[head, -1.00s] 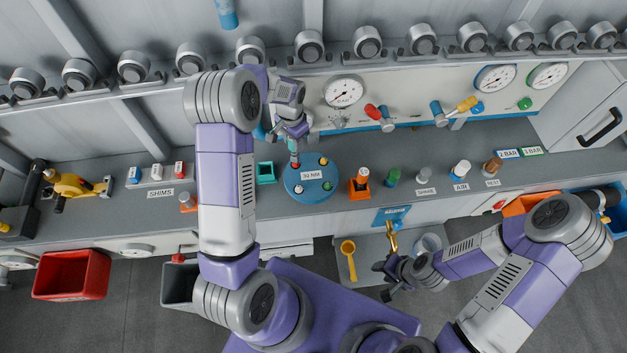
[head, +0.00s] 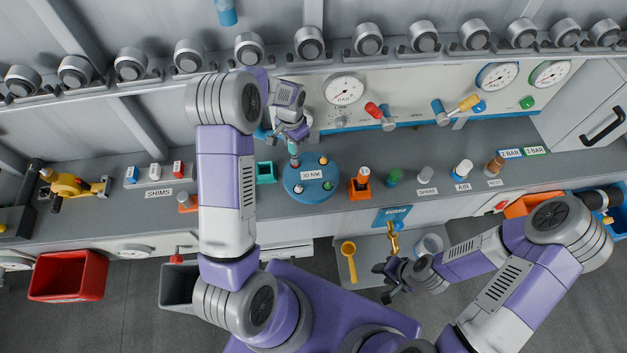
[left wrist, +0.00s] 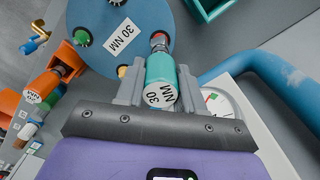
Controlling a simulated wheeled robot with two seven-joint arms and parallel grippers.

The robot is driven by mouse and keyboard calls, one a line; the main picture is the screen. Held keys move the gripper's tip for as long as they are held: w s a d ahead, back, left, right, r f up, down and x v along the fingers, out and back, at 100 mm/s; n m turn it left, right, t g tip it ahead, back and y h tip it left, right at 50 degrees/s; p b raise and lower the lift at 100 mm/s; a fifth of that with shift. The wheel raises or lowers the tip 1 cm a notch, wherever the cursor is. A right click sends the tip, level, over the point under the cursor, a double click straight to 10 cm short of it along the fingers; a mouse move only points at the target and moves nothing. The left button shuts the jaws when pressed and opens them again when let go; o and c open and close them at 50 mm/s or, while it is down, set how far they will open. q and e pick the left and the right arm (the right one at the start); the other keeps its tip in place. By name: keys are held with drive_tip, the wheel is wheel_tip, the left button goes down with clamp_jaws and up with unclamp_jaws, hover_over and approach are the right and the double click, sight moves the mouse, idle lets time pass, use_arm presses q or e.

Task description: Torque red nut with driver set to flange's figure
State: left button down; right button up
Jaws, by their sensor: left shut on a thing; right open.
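The round blue flange (head: 300,190) lies on the bench with a "30 NM" label and several coloured nuts around its face. My left gripper (left wrist: 160,92) is shut on a teal driver (left wrist: 160,72) whose end label reads 30 NM. The driver's far end meets the red nut (left wrist: 158,40) at the flange's edge; the driver partly hides this nut. Green (left wrist: 82,38) and yellow (left wrist: 122,72) nuts show beside it. In the head view the driver (head: 293,149) stands over the flange. My right gripper (head: 385,282) is open and empty, below the bench front.
An empty teal holder (head: 265,179) stands left of the flange. An orange-holder driver (head: 362,174) and a green-capped piece (head: 394,177) stand to its right. Gauges (head: 344,91) line the back panel.

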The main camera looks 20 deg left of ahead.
use_arm(q)
drive_tip(key=shift+f+b, duration=0.4)
drive_tip(key=shift+f, duration=0.05)
drive_tip(key=c, duration=0.6)
unclamp_jaws()
drive_tip(key=shift+r, duration=0.1)
wheel_tip(320, 180, up, 7)
drive_tip(key=shift+r, duration=0.2)
